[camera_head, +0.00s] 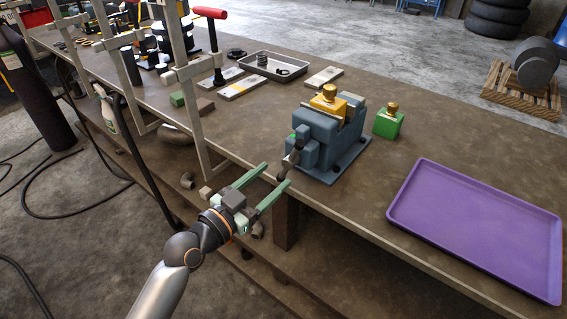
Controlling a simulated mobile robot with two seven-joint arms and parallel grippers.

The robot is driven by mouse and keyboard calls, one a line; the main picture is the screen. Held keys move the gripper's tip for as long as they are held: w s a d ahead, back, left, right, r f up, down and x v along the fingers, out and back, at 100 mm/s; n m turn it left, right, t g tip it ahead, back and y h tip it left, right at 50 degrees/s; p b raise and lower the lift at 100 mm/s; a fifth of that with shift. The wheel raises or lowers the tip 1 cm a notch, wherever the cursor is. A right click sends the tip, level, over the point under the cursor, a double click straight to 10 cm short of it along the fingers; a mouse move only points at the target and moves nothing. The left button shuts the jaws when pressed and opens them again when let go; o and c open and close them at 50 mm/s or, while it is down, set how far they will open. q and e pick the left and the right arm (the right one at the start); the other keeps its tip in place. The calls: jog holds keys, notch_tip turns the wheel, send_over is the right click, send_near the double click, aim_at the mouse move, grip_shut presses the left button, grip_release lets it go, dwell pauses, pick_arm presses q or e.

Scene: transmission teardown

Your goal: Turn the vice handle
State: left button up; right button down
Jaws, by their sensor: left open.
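A blue-grey bench vice (326,138) stands on the workbench near its front edge. Its dark handle (290,157) sticks out at the vice's front, slanting down over the bench edge. A yellow block with a brass top (328,100) sits between the vice jaws. My left gripper (277,176) is open, with its two green fingers spread in front of the bench edge. One fingertip is close to the lower end of the handle; I cannot tell whether they touch. My right gripper is not in view.
A purple tray (480,222) lies on the bench at the right. A green block with a brass top (388,122) stands right of the vice. Bench between vice and purple tray is clear.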

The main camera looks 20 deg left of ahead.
aim_at(282, 169)
pick_arm(q)
jog(key=shift+x, duration=2.45)
grip_shut()
